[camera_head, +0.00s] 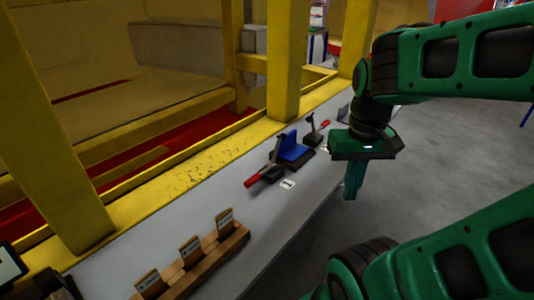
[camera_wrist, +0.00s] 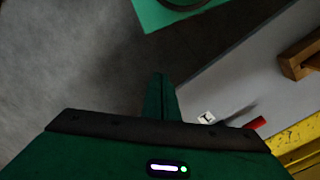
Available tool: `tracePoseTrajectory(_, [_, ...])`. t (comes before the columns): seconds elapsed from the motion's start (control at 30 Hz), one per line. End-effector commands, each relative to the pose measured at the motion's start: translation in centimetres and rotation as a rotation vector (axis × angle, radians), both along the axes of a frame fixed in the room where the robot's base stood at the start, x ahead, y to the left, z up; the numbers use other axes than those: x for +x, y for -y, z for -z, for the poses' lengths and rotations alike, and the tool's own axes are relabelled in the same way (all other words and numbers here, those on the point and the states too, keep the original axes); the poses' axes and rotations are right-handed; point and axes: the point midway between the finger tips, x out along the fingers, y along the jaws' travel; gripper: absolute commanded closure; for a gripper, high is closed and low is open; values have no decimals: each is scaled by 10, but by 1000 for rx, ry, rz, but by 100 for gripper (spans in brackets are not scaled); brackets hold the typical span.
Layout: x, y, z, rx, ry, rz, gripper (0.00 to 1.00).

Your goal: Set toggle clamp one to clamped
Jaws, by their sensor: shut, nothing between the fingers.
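A toggle clamp with a red-tipped handle (camera_head: 264,174) is fixed on the grey bench, beside a small white label (camera_head: 288,184) that seems to read 1. Its handle lies low and points to the left; a dark upright arm rises behind it next to a blue block (camera_head: 292,148). The red handle tip (camera_wrist: 257,123) also shows at the lower right of the wrist view, partly behind my gripper body. My gripper (camera_head: 350,196) is shut and empty, pointing down beyond the bench's right edge, apart from the clamp. Its closed fingers show in the wrist view (camera_wrist: 160,78).
A second red-handled clamp (camera_head: 316,131) stands farther back on the bench. A wooden rack (camera_head: 205,259) with several upright cards is at the near end. Yellow posts (camera_head: 287,60) and a yellow rail border the bench's left side. Open grey floor (camera_head: 440,150) lies to the right.

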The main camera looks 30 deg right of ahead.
Motion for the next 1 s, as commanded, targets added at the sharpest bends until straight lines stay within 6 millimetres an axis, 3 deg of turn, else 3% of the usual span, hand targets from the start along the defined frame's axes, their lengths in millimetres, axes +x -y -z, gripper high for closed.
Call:
tracePoseTrajectory(0.17, [51,8,-42,-103,-41,-161,100])
tracePoseTrajectory(0.27, [91,-2,-73,-161,-62,-284,100])
tracePoseTrajectory(0.5, [171,-67,-131,-217,-82,-560,100])
tracePoseTrajectory(0.73, [204,-125,-156,-201,-75,-720,100])
tracePoseTrajectory(1.0, [210,-141,-161,-192,-74,-759,100])
